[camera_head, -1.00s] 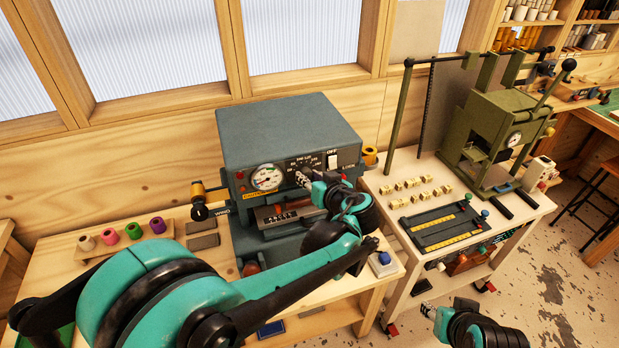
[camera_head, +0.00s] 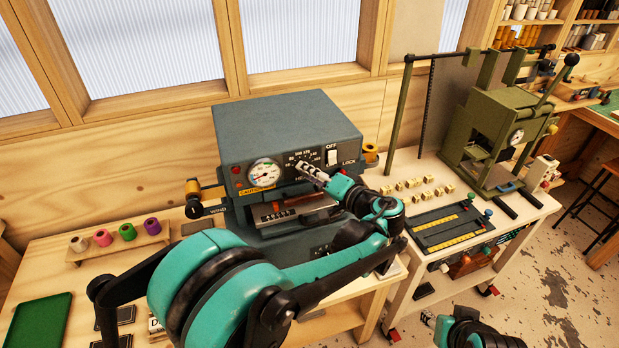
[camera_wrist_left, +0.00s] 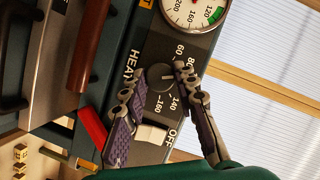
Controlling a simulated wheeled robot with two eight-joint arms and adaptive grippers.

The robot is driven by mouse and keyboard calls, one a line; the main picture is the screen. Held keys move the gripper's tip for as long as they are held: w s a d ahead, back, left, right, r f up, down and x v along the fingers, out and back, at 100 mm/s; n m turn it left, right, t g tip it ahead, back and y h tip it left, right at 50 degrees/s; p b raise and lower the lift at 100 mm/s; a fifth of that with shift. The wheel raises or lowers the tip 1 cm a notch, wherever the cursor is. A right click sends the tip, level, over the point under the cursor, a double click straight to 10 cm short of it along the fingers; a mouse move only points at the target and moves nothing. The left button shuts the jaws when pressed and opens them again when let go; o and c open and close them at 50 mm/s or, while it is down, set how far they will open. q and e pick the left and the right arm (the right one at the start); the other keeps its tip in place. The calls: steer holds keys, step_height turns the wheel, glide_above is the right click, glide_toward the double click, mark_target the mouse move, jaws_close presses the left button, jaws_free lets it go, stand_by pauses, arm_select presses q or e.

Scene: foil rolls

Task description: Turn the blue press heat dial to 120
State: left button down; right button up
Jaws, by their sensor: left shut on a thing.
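The blue-grey press (camera_head: 285,125) stands on the bench in the head view. Its black heat dial (camera_wrist_left: 153,77) shows in the left wrist view, with a printed scale around it. My left gripper (camera_head: 308,172) is at the press's front panel, its fingers shut on the dial from both sides; in the wrist view the gripper (camera_wrist_left: 165,105) also shows. The dial's pale mark points to the scale between 80 and 140, where a finger covers numbers; the exact reading is hidden. My right gripper (camera_head: 430,318) is low at the right, away from the press; its jaws are unclear.
A round gauge (camera_head: 264,173) is left of the dial. A white switch (camera_head: 332,157) by OFF is to its right; it also shows in the wrist view (camera_wrist_left: 150,134). Coloured spools (camera_head: 118,236) and a green tray (camera_head: 42,320) lie left. A green press (camera_head: 500,135) stands right.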

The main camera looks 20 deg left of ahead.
arm_select(q)
steer(key=m+b, duration=0.1)
steer(key=m, duration=0.1)
steer(key=m+y+b, duration=0.1)
steer(key=shift+f+m+y, duration=0.3)
steer(key=shift+m, duration=0.1)
steer(key=shift+m+t+y+b, duration=0.4)
steer(key=shift+m+t+b, duration=0.3)
steer(key=shift+m+b, duration=0.5)
steer(key=shift+m, duration=0.4)
steer(key=c, duration=1.2)
jaws_free()
steer(key=v, duration=1.2)
steer(key=shift+d, duration=0.1)
